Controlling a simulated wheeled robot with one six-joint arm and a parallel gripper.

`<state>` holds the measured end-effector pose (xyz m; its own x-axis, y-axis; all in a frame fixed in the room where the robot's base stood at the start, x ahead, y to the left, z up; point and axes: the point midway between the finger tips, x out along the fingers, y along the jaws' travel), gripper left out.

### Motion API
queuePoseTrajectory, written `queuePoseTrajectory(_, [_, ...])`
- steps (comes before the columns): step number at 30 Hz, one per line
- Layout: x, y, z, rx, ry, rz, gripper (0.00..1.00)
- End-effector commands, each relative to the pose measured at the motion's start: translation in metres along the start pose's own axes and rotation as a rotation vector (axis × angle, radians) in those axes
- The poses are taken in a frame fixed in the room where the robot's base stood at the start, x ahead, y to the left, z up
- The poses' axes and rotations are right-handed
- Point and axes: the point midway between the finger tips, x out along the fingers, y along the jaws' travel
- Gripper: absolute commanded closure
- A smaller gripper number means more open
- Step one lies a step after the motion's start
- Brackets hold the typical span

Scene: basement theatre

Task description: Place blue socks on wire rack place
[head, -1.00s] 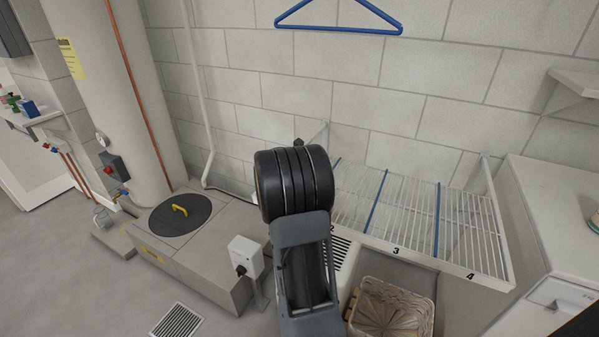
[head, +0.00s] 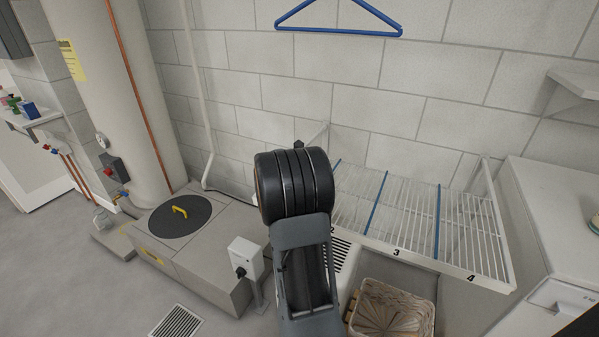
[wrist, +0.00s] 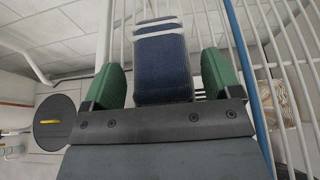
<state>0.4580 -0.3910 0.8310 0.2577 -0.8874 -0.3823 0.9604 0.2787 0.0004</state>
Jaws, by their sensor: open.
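The blue socks (wrist: 162,65) are a dark navy bundle with white stripes at the far end. In the wrist view they sit between the two green fingers of my gripper (wrist: 160,80), with a small gap on each side. My gripper is open around them. White wires of the wire rack (head: 465,225) run behind the socks, and a blue divider (wrist: 244,75) runs just right of my gripper. In the head view my arm hides the gripper and socks. Rack labels 2, 3 and 4 show; I cannot tell which place the socks are at.
A wicker basket (head: 392,308) stands below the rack. A white cabinet (head: 560,230) stands close at the rack's right. A blue hanger (head: 338,28) is on the block wall. A round black lid with a yellow handle (head: 180,216) lies at left.

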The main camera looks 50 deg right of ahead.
Motion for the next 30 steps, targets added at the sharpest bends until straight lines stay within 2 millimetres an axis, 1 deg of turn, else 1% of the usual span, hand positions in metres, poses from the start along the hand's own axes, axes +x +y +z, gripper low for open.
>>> queuePoseTrajectory(4, [-0.020,0.001,0.003,0.000,-0.001,0.003,0.17])
queuePoseTrajectory(9, [-0.054,0.001,0.003,-0.001,-0.002,0.004,0.17])
queuePoseTrajectory(15, [-0.090,0.001,0.003,0.000,-0.001,0.003,0.17])
queuePoseTrajectory(21, [-0.113,0.001,0.002,0.000,0.000,0.002,0.17])
queuePoseTrajectory(26, [-0.120,0.000,0.001,0.004,0.001,-0.001,0.17])
queuePoseTrajectory(29, [-0.129,-0.003,-0.001,0.073,0.024,-0.011,0.17])
queuePoseTrajectory(30, [-0.136,-0.005,-0.003,0.134,0.045,-0.021,0.17])
